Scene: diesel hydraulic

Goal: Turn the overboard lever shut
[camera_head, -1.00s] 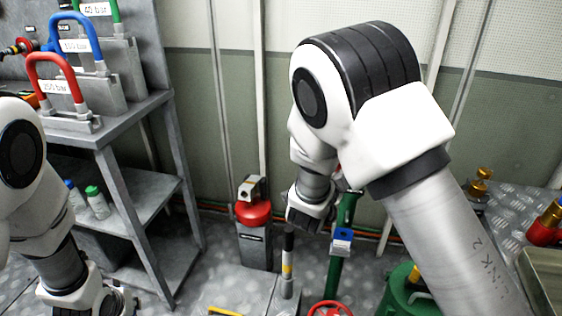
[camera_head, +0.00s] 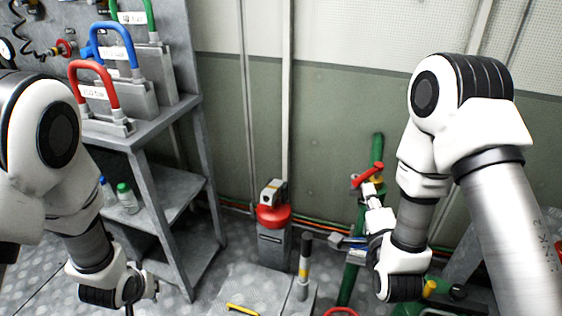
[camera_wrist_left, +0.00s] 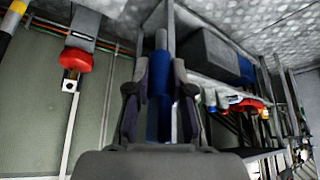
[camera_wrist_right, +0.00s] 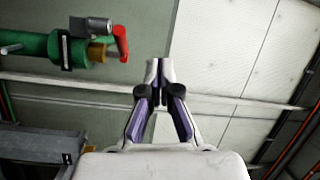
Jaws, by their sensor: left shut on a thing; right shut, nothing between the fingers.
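The red lever (camera_head: 368,175) sits on the upright green pipe (camera_head: 376,150) by the back wall. In the right wrist view the red lever (camera_wrist_right: 122,42) is at upper left, beside a brass part, and stands across the pipe's line. My right gripper (camera_head: 373,205) is shut and empty, its tips just below the lever in the head view. In the right wrist view its fingertips (camera_wrist_right: 158,68) are right of the lever, apart from it. My left gripper (camera_head: 142,288) is low at left, shut on a blue cylindrical thing (camera_wrist_left: 160,110), which is mostly hidden in the head view.
A grey bench (camera_head: 150,120) with red, blue and green shackle-shaped handles stands at left. A blue-grey fitting (camera_head: 350,241) is on the lower pipe.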

